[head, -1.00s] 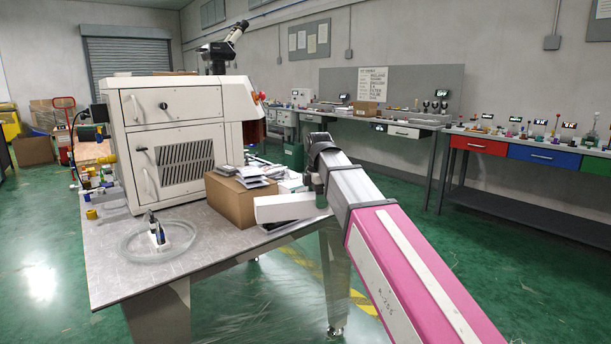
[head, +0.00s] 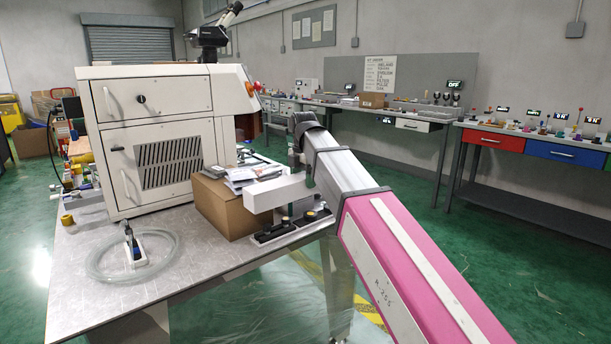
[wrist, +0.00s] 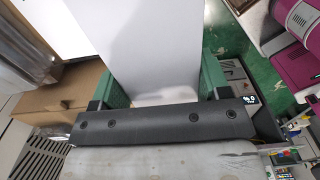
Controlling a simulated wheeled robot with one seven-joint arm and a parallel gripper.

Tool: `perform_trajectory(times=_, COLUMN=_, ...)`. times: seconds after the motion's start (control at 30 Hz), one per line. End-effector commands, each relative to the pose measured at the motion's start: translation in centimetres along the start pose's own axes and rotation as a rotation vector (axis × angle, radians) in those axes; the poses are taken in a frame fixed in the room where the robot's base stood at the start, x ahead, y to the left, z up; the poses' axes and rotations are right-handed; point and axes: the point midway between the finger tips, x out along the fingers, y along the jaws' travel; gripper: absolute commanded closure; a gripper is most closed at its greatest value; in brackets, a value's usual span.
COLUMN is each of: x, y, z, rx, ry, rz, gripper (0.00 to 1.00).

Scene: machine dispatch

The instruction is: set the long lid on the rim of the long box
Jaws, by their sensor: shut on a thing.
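My gripper (wrist: 165,88) is shut on a long, pale white piece that looks like the long lid (wrist: 146,45). Its green fingers press on both sides of it in the wrist view. In the head view the long lid (head: 277,193) is a white bar pointing left from my wrist, above the table's right edge and in front of the cardboard box. Its far end hides part of that box. I cannot pick out the long box with certainty; the lid covers much of the wrist view.
The cardboard box (head: 228,212) carries flat packets (head: 250,175). A dark tray with knobs (head: 285,232) lies below the lid at the table edge. A big white machine (head: 160,140) stands behind. A coiled clear hose (head: 105,262) lies on the table's front left.

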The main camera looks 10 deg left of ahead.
Motion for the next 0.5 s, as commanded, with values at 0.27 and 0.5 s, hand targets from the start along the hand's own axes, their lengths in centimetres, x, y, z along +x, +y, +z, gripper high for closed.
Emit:
perform_trajectory(times=0.27, x=0.00, y=-0.01, z=0.01, rx=0.001, ry=0.000, rz=0.000, gripper=0.53)
perform_trajectory(times=0.5, x=0.33, y=-0.04, z=0.07, rx=0.001, ry=0.000, rz=-0.001, gripper=0.53)
